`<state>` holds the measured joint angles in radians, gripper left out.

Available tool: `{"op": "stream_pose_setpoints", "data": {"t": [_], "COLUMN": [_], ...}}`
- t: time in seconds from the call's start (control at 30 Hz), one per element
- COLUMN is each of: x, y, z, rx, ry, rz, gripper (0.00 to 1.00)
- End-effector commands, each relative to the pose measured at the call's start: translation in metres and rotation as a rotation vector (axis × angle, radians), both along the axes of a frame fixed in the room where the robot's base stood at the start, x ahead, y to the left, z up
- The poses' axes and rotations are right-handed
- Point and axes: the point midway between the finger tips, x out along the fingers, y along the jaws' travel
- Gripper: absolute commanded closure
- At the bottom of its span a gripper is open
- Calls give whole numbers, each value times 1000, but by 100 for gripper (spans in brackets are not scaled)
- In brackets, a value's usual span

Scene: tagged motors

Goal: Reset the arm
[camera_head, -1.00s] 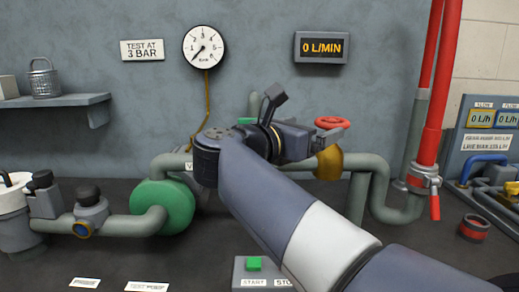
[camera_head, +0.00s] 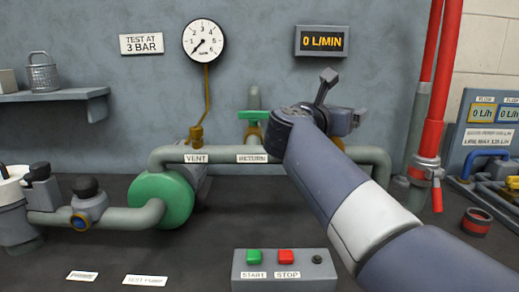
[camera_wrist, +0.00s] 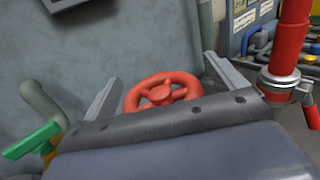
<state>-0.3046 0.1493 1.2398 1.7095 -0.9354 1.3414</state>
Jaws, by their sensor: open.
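My gripper (camera_wrist: 163,70) is open, its two grey fingers spread apart in the wrist view. A red handwheel (camera_wrist: 150,90) appears between the fingers, with its lower part hidden by the gripper body. I cannot tell how far it is from the fingers, and no contact shows. In the head view my gripper (camera_head: 345,120) is largely hidden behind my wrist, in front of the right part of the pipework. The red handwheel is hidden there.
A green valve handle (camera_head: 254,115) stands left of my wrist. The red pipe with its lever (camera_head: 431,165) rises on the right. A button box (camera_head: 284,270) with green and red buttons sits in front. A gauge (camera_head: 204,43) and flow display (camera_head: 322,42) hang on the wall.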

Motion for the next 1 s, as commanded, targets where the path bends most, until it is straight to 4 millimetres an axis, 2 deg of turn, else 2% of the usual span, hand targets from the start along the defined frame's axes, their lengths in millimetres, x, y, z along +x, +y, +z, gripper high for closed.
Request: {"op": "stream_pose_setpoints", "data": {"t": [1.0], "x": [3], "y": [6], "z": [4], "rx": [-2], "ry": [4], "rz": [492], "gripper": [9]}}
